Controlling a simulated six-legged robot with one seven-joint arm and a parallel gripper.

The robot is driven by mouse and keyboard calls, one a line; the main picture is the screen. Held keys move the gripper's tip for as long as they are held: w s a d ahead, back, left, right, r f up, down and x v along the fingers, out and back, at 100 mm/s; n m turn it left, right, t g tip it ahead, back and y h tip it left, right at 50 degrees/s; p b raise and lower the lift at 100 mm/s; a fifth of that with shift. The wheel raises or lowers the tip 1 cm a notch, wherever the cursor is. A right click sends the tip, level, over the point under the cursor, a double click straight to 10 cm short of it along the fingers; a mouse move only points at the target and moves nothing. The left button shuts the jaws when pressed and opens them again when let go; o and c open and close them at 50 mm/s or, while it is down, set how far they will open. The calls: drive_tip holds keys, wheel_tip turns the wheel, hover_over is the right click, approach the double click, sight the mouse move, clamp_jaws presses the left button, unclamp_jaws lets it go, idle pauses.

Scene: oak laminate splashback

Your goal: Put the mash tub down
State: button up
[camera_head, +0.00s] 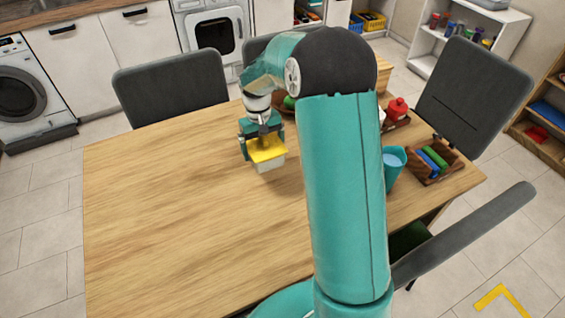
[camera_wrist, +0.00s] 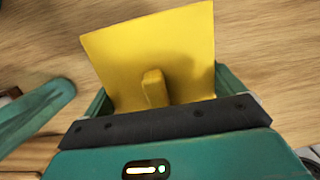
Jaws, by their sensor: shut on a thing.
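The mash tub is a small pale tub with a yellow lid (camera_head: 267,149), over the middle of the wooden table in the head view. My gripper (camera_head: 262,138) is shut on it from above. In the wrist view the yellow lid (camera_wrist: 185,55) fills the upper middle, with a raised yellow grip on top, and the wood grain shows behind it. The tub looks roughly upright. Its underside is hidden, so I cannot tell whether it touches the table or hangs just above.
The wooden table (camera_head: 160,200) is clear to the left and front of the tub. My arm hides part of its right side. Grey chairs (camera_head: 170,88) surround the table.

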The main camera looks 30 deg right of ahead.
drive_tip(key=d+f, duration=0.1)
drive_tip(key=s+d+f, duration=0.1)
drive_tip(key=d+f, duration=0.3)
drive_tip(key=shift+s+f, duration=0.15)
drive_tip(key=shift+s, duration=0.1)
drive_tip(key=f, duration=0.4)
drive_tip(key=shift+d, duration=0.4)
drive_tip(key=shift+s, duration=0.1)
drive_tip(key=o, duration=0.9)
